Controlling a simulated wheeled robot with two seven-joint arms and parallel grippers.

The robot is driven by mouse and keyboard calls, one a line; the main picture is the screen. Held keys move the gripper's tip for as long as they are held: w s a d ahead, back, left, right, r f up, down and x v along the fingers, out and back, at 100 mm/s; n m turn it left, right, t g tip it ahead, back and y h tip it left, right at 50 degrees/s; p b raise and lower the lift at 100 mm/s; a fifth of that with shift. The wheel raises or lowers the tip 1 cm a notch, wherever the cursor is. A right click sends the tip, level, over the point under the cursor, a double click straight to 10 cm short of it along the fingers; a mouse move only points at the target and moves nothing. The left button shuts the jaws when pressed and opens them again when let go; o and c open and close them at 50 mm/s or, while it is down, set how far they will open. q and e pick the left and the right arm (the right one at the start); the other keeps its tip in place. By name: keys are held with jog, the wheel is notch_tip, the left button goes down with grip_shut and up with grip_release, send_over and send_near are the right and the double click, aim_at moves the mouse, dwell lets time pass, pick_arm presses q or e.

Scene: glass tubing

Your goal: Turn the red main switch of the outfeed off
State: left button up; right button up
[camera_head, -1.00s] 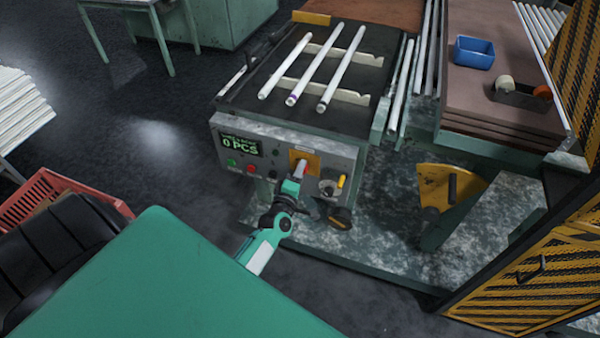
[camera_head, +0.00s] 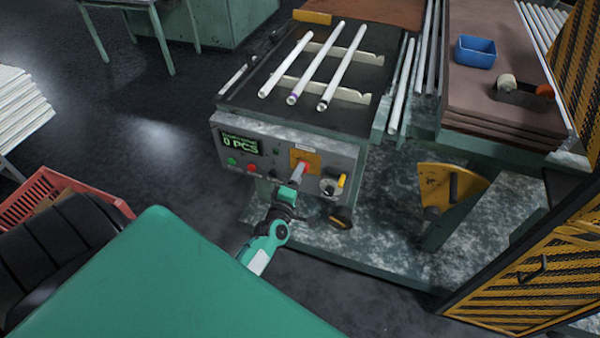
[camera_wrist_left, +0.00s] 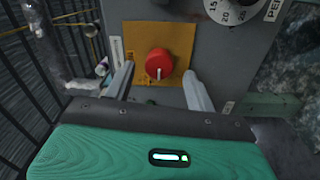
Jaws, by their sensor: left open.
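The red main switch (camera_wrist_left: 160,63) is a round red knob on a yellow plate (camera_wrist_left: 143,40) on the grey outfeed panel. A white mark on the knob points down in the left wrist view. In the head view the switch (camera_head: 305,167) is partly hidden by my left gripper (camera_head: 299,171). In the left wrist view my left gripper (camera_wrist_left: 160,82) is open, with one finger on each side of the knob. Gaps show between fingers and knob; I cannot tell whether the fingertips reach around it. My right gripper is not in view.
The panel also carries a display reading 0 PCS (camera_head: 240,145), a green button (camera_head: 231,162), a red button (camera_head: 251,168) and a dial (camera_head: 329,185). Several glass tubes (camera_head: 313,65) lie above it. A red crate (camera_head: 45,190) stands at the left.

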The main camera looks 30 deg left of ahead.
pick_arm(q)
jog(key=b+v, duration=0.1)
jog(key=v, duration=1)
jog(key=shift+b, duration=0.35)
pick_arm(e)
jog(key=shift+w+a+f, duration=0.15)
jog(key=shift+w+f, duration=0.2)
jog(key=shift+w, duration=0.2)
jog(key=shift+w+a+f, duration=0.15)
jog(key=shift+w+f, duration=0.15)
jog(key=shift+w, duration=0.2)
pick_arm(q)
jog(key=shift+s+f, duration=0.1)
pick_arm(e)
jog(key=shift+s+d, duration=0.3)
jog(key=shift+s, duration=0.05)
